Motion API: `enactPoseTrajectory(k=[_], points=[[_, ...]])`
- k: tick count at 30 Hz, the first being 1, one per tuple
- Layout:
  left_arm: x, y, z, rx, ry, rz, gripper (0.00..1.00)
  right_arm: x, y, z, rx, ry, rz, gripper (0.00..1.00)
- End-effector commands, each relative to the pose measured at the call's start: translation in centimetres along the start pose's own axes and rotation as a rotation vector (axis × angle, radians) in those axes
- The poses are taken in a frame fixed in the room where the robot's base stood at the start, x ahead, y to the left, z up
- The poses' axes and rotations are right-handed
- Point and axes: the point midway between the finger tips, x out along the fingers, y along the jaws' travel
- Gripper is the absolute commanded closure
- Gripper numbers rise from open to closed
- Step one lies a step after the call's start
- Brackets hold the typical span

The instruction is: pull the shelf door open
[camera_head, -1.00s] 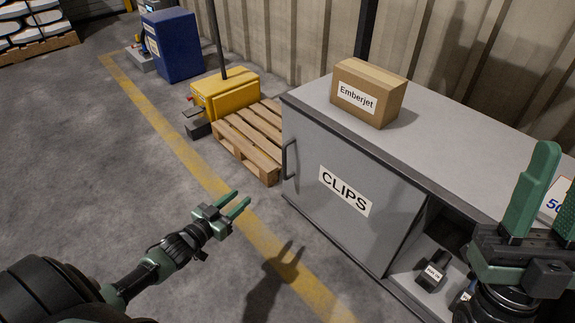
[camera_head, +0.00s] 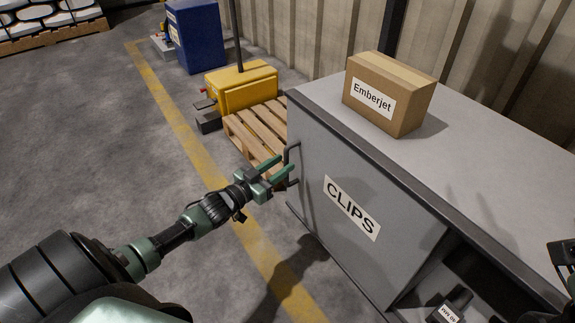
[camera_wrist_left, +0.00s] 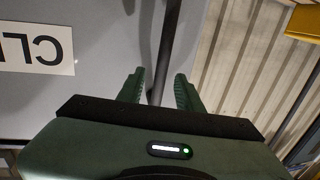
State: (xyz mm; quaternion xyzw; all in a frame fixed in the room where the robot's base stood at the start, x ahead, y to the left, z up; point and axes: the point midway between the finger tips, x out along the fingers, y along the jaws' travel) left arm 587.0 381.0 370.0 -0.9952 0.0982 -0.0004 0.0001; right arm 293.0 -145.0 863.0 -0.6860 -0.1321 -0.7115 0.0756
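The shelf door (camera_head: 330,245) is a grey panel with a CLIPS label, at the front of a grey cabinet, and it looks shut. Its dark bar handle (camera_head: 291,148) is at the door's left edge. My left gripper (camera_head: 287,165) is at the handle, with its green fingers partly overlapping it. In the left wrist view, the fingers (camera_wrist_left: 160,74) are open and apart, with the dark handle bar (camera_wrist_left: 168,40) running between them. Contact cannot be told. My right gripper (camera_head: 563,256) shows only in part at the right edge, and its fingers are mostly cut off.
An Emberjet box (camera_head: 390,95) stands on the cabinet top (camera_head: 470,150). An open compartment with a dark labelled item (camera_head: 450,307) is right of the door. A wooden pallet (camera_head: 255,135) and yellow machine (camera_head: 240,88) stand beyond the handle. The floor at left is clear.

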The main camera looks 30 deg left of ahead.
Motion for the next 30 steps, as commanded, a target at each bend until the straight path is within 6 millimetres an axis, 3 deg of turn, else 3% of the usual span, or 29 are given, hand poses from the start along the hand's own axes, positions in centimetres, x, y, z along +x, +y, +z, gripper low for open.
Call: enactPoseTrajectory(k=[6,15,19,30], points=[[2.3,-0.1,0.1,0.0,0.0,-0.001,0.64,0.4,-0.2,-0.5,-0.005,0.037,-0.013,0.64],[2.6,-0.1,0.0,0.0,-0.002,-0.001,0.64,0.7,-0.2,-0.5,-0.006,0.038,-0.015,0.64],[2.6,0.0,0.0,0.0,-0.001,-0.001,0.98,0.7,-0.2,-0.4,-0.005,0.038,-0.015,0.64],[2.5,0.0,0.0,0.0,-0.001,-0.001,1.0,0.7,-0.2,-0.4,-0.005,0.038,-0.015,0.64]])
